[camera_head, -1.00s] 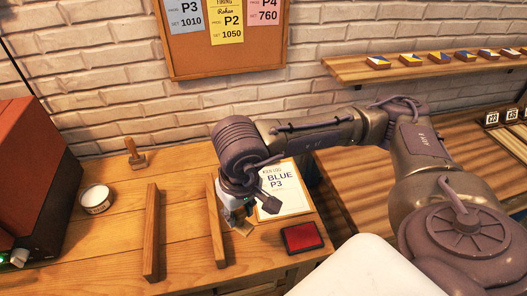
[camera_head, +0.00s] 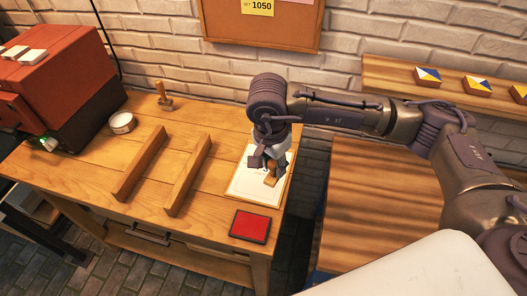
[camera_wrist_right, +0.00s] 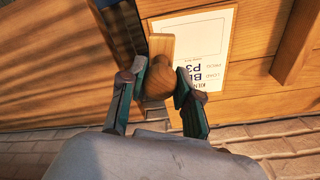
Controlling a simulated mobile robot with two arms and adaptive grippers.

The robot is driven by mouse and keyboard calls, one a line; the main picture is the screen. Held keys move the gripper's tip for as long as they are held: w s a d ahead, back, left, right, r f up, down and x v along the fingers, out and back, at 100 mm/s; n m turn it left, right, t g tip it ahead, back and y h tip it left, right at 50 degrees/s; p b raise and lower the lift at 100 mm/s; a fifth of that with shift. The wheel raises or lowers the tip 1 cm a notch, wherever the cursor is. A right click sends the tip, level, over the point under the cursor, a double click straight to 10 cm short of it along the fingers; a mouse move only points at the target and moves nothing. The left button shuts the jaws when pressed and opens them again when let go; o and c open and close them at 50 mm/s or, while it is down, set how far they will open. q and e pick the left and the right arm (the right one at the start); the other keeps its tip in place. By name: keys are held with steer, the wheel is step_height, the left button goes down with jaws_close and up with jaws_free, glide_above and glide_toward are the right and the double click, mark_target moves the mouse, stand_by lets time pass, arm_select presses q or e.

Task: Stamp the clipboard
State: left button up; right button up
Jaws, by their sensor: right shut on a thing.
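The clipboard (camera_head: 246,190) lies on the right part of the wooden bench, with a white printed sheet on it. The sheet also shows in the right wrist view (camera_wrist_right: 215,50). My right gripper (camera_head: 272,164) is over the clipboard, shut on a wooden stamp (camera_head: 271,178). In the right wrist view the two fingers (camera_wrist_right: 158,84) sit on either side of the stamp's rounded handle (camera_wrist_right: 158,80). The stamp's base is over the sheet; I cannot tell whether it touches. The stamp's face is hidden. My left gripper is not in view.
A red ink pad (camera_head: 250,227) lies in front of the clipboard. Two wooden rails (camera_head: 140,163) (camera_head: 187,176) stand to its left. Another wooden stamp (camera_head: 165,103), a white round tin (camera_head: 122,123) and a red kiln-like box (camera_head: 62,65) are farther left. A lower wooden surface (camera_head: 365,225) is at right.

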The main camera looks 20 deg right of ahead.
steer(key=w+a+f+m+g+p, duration=0.1)
steer(key=w+a+f+m, duration=0.3)
steer(key=m, duration=0.8)
steer(key=m+b, duration=0.2)
steer(key=b, duration=0.1)
glide_above(259, 187)
steer(key=shift+g, duration=0.3)
steer(key=f, duration=0.4)
steer(key=shift+w+a+f, duration=0.25)
steer(key=shift+w, duration=0.15)
steer(key=shift+f, duration=0.45)
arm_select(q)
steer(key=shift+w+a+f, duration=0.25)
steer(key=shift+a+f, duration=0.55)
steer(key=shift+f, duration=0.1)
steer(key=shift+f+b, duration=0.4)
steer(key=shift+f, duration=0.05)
arm_select(e)
steer(key=shift+f, duration=0.55)
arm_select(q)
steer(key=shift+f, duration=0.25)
arm_select(e)
steer(key=shift+s+f, duration=0.1)
steer(key=shift+f, duration=0.05)
